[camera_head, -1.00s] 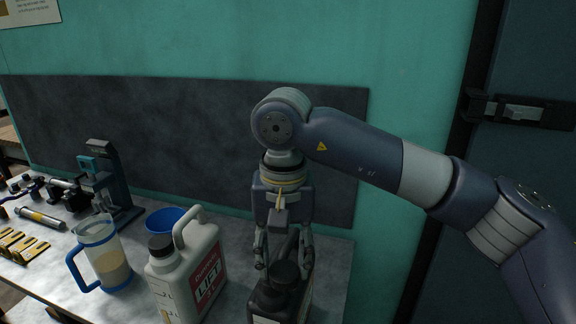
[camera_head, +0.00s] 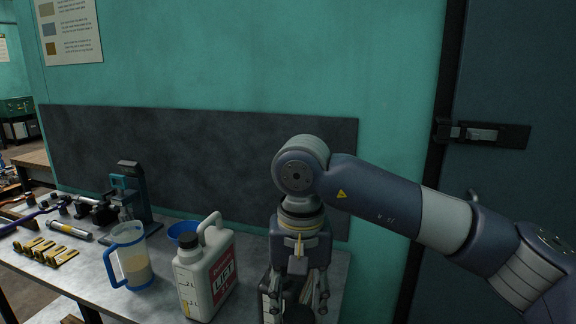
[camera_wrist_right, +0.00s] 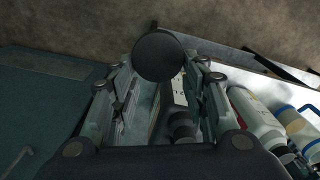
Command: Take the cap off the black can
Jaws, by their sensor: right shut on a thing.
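The black can (camera_head: 265,283) stands at the right end of the bench, mostly hidden behind my right gripper; a pale label shows on its side. In the right wrist view the can (camera_wrist_right: 162,118) lies beyond the fingers, with its white label edge showing. My right gripper (camera_head: 296,308) points down in front of the can. In the wrist view it is shut on the round black cap (camera_wrist_right: 158,57), held between its fingertips. The cap appears offset from the can body, but the gap between them is hard to judge. My left gripper is not in view.
A white jug with a red label (camera_head: 222,280) stands close left of the can. A clear measuring jug (camera_head: 130,262), a blue cup (camera_head: 184,230), a press-like tool (camera_head: 132,190) and yellow parts (camera_head: 45,250) lie further left. A dark board stands behind.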

